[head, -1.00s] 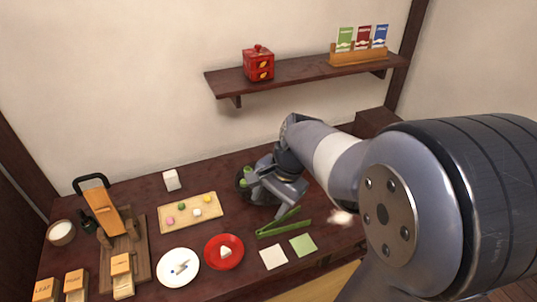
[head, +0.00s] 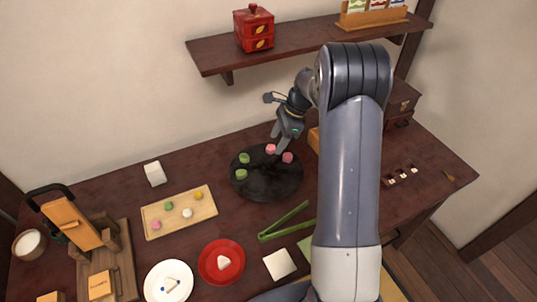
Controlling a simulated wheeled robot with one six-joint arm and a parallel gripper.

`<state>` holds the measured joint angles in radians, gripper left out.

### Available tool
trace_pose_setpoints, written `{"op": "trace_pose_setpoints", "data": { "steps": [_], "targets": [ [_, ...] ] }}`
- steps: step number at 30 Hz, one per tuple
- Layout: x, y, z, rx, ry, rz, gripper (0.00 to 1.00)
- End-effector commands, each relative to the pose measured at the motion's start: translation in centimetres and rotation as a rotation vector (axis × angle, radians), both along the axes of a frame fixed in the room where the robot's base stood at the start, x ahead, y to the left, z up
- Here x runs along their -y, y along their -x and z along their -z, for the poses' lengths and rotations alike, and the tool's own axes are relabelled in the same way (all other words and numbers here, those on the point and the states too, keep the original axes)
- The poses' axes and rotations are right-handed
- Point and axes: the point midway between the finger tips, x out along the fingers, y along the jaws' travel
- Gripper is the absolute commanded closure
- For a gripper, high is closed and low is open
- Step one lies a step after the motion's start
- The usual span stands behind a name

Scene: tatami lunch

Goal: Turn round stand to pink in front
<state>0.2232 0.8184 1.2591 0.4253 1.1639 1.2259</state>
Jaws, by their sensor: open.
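The round stand (head: 267,182) is a dark disc on the table. Two pink sweets, one at the back (head: 270,149) and one at the back right (head: 288,157), sit near its rim. Two green sweets, one (head: 243,158) at the back left and one (head: 241,174) at the left, sit on the other side. The front part of the stand is bare. My gripper (head: 279,146) is open, pointing down at the stand's back edge, close to the pink sweets. I cannot tell whether it touches the stand or a sweet.
Green tongs (head: 287,222) lie in front of the stand. A red plate (head: 221,274), a white plate (head: 169,287) and a wooden tray of sweets (head: 181,221) are to the left. A shelf (head: 300,45) with a red box (head: 254,31) is above. My arm hides part of the table's right side.

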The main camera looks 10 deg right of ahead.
Motion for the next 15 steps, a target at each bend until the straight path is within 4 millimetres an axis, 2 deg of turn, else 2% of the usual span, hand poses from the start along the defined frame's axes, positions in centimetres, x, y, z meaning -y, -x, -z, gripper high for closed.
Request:
{"op": "trace_pose_setpoints", "data": {
  "steps": [3,9,15],
  "targets": [
    [-1.0,0.1,2.3,-0.005,0.0,-0.004,0.44],
    [-2.4,0.0,5.6,-0.003,0.0,-0.002,0.44],
    [-3.1,-0.1,7.5,-0.002,0.001,-0.004,0.44]
  ]
}}
